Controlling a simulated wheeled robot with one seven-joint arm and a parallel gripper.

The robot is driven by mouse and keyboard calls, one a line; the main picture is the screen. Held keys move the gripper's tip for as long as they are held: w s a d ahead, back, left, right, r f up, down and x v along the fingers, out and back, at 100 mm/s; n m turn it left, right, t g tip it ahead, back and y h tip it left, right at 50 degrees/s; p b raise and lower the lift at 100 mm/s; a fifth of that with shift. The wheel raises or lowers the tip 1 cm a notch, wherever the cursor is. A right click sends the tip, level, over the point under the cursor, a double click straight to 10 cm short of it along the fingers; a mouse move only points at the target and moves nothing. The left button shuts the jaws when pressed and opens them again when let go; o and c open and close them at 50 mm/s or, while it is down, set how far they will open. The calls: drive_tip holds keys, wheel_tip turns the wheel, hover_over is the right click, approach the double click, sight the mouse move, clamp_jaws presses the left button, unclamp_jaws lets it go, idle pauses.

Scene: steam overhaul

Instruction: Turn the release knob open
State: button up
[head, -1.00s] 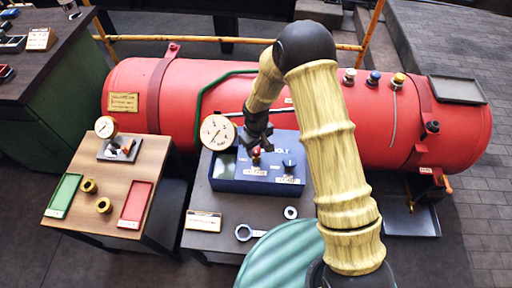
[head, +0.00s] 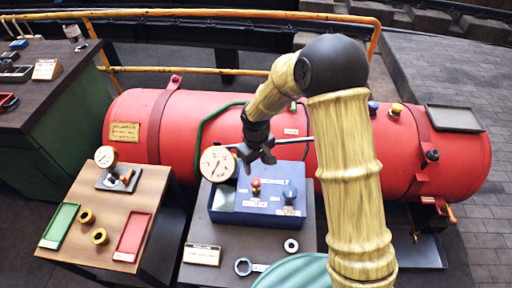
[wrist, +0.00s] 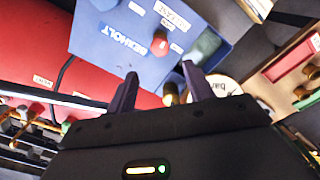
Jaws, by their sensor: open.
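A blue box (head: 228,217) stands on the middle table, with a red knob (head: 256,186) and a blue knob (head: 289,193) on its top. Labels sit beside the knobs, too small to read in the head view; I cannot tell from them which is the release knob. The red knob (wrist: 160,45) and part of the blue knob (wrist: 104,4) also show in the wrist view. My gripper (head: 257,158) is open and empty, above and behind the red knob, apart from it. Its two dark fingers (wrist: 160,90) show in the wrist view with neither knob between them.
A round white gauge (head: 217,164) stands at the box's left rear. The red boiler (head: 240,130) lies behind. A ring spanner (head: 245,267) and a ring (head: 291,246) lie in front. The left table (head: 115,210) holds a green tray (head: 59,226) and a red tray (head: 133,237).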

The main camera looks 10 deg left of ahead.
wheel_tip(320, 180, up, 8)
drive_tip(key=shift+f, duration=0.2)
idle(0.4)
drive_tip(key=s+d+r+m+t+p, duration=0.1)
drive_tip(key=s+d+r+m, duration=0.2)
drive_tip(key=d, duration=0.4)
drive_tip(key=s+d+r+m+p, duration=0.2)
drive_tip(key=s+d+r+m, duration=0.1)
drive_tip(key=d, duration=0.5)
drive_tip(key=s+d+r+m+t+p, duration=0.1)
drive_tip(key=s+d+r+m+p, duration=0.1)
drive_tip(key=s+d, duration=0.4)
wheel_tip(320, 180, up, 2)
drive_tip(key=shift+s+d+r+m+t, duration=0.2)
drive_tip(key=shift+s+d+m+t, duration=0.15)
drive_tip(key=shift+d+m, duration=0.65)
